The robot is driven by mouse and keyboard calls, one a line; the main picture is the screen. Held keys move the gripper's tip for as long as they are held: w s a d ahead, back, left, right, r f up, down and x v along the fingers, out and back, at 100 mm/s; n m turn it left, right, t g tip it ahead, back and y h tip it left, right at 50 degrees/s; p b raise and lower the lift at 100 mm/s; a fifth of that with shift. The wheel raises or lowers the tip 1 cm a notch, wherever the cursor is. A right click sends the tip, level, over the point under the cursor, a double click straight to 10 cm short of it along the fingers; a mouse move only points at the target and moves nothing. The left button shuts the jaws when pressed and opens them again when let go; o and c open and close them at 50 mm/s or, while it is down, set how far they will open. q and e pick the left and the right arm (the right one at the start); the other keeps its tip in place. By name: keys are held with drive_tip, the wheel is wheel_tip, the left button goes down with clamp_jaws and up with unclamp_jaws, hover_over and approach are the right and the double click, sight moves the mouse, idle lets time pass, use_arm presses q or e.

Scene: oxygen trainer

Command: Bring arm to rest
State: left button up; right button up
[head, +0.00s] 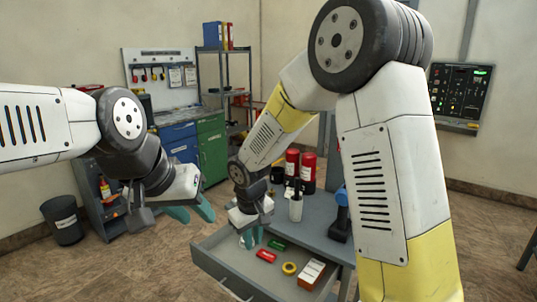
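My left arm comes in from the left edge. Its gripper (190,210) has teal fingers and hangs in the air in front of the cabinets, with a gap between the fingers and nothing in it. My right arm crosses the right half of the picture, white and yellow. Its gripper (252,238) points down over the open drawer (215,262) of the grey workbench (320,232). Its fingertips are small and seen at an angle, so the gap between them is unclear. I see no object clearly held there.
The drawer holds a red item (266,256), a green item (277,244), a yellow ring (289,268) and a box (311,273). Red cylinders (308,168) stand on the bench. A dark bin (63,222) stands at left. Open floor lies at lower left.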

drive_tip(key=s+d+r+m+t+y, duration=0.1)
drive_tip(key=s+d+r+m, duration=0.35)
drive_tip(key=d+r, duration=0.75)
drive_tip(key=s+d+r+m+t, duration=0.1)
drive_tip(key=s+d+r, duration=0.2)
drive_tip(key=s, duration=0.3)
drive_tip(key=s+d+r+m+t+y, duration=0.1)
drive_tip(key=s+d+r+t, duration=0.1)
drive_tip(key=s+d+r, duration=0.2)
drive_tip(key=shift+s+r+m, duration=0.35)
drive_tip(key=shift+s, duration=0.5)
